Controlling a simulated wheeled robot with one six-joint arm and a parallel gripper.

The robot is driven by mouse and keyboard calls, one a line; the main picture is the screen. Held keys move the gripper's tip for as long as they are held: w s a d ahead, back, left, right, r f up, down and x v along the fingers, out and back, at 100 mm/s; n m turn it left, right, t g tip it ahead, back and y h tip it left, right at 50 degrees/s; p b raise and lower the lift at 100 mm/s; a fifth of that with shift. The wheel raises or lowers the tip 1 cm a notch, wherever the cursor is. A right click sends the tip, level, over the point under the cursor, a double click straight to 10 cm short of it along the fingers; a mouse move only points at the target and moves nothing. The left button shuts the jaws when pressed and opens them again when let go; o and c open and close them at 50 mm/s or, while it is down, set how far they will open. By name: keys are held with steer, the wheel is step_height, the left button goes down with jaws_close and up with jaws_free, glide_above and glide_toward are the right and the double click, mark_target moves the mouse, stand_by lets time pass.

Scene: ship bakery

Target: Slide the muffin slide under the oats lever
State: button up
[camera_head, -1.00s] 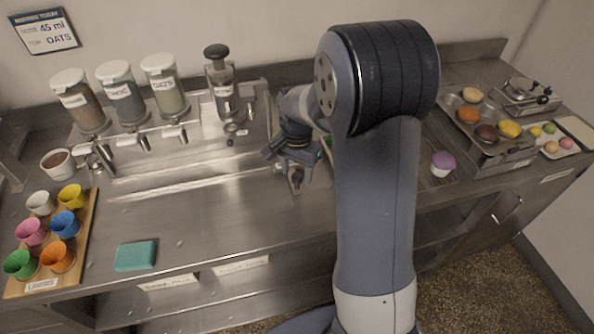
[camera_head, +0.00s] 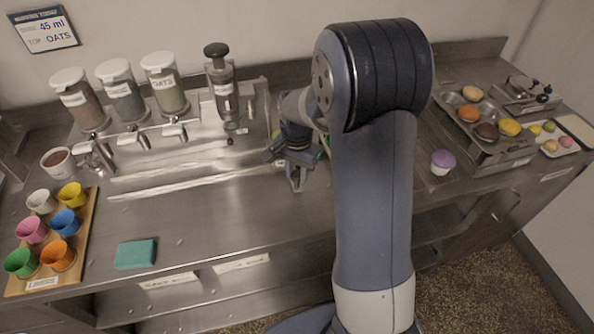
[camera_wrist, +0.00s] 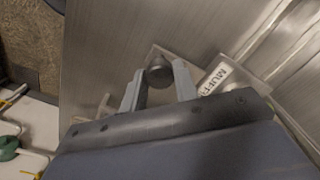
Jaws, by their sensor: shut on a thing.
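The muffin slide shows in the wrist view as a metal plate with a white label reading "MUFF" (camera_wrist: 215,78) and a round dark knob (camera_wrist: 159,75). My gripper (camera_wrist: 158,82) is shut on this knob, one finger on each side. In the head view my gripper (camera_head: 297,185) is low over the counter, right of the dispensers, and the slide is mostly hidden by it. The oats canister (camera_head: 166,92), labelled OATS, stands third in the row at the back left. The oats lever (camera_head: 173,131) sticks out below it, well left of my gripper.
A plunger dispenser (camera_head: 222,85) stands between the oats canister and my arm. The counter (camera_head: 200,215) before the levers is mostly clear. A teal sponge (camera_head: 135,254) and a board of coloured cups (camera_head: 83,235) lie front left. A purple-topped muffin (camera_head: 442,162) stands right.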

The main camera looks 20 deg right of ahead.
steer(key=shift+a, duration=0.1)
jaws_close()
steer(key=a, duration=2.7)
steer(key=o, duration=1)
jaws_free()
steer(key=shift+d, duration=0.1)
steer(key=shift+o, duration=0.2)
